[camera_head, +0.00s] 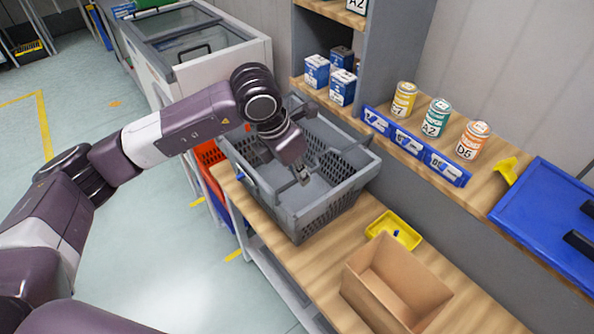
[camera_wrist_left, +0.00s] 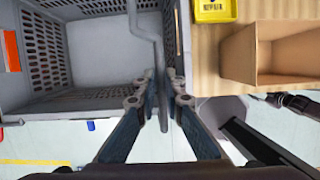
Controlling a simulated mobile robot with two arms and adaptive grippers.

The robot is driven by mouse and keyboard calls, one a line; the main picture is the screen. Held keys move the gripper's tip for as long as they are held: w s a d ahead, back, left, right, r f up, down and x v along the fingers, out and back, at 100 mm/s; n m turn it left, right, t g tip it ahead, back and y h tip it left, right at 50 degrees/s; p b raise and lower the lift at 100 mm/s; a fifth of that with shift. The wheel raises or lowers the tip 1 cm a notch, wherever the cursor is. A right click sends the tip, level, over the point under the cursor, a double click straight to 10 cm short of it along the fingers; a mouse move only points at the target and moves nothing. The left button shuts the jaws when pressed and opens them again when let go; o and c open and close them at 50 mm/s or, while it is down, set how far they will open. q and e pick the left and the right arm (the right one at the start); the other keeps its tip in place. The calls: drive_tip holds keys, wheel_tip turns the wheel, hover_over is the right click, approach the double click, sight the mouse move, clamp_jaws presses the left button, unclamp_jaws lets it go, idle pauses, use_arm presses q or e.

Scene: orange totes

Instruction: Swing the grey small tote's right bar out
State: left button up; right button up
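The grey small tote (camera_head: 318,221) stands on the wooden bench, with slotted side walls and an open top. Its inside looks empty where I can see it. A thin grey bar (camera_wrist_left: 145,30) bends across the tote's right side in the left wrist view and runs down between my fingers. My left gripper (camera_head: 303,178) reaches down over the tote's opening. Its fingertips (camera_wrist_left: 161,80) are close together on either side of the bar and look closed on it. The arm hides part of the tote's far left side.
A yellow tray (camera_head: 394,230) and an open cardboard box (camera_head: 372,297) are on the bench, right of the tote. Cans, blue-white boxes and blue label holders (camera_head: 415,147) line the shelf behind. A red bin (camera_head: 211,158) is below left. A white chest freezer (camera_head: 235,50) stands behind.

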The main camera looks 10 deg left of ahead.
use_arm(q)
drive_tip(key=shift+s+d+f, duration=0.25)
drive_tip(key=shift+s+d, duration=0.15)
drive_tip(key=shift+d, duration=0.1)
drive_tip(key=shift+s+d+f+b, duration=0.5)
drive_tip(key=shift+d+f+b, duration=0.2)
drive_tip(key=shift+b, duration=0.3)
drive_tip(key=o, duration=1.1)
drive_tip(key=shift+c, duration=0.2)
wheel_tip(320, 180, up, 10)
drive_tip(key=p, duration=0.4)
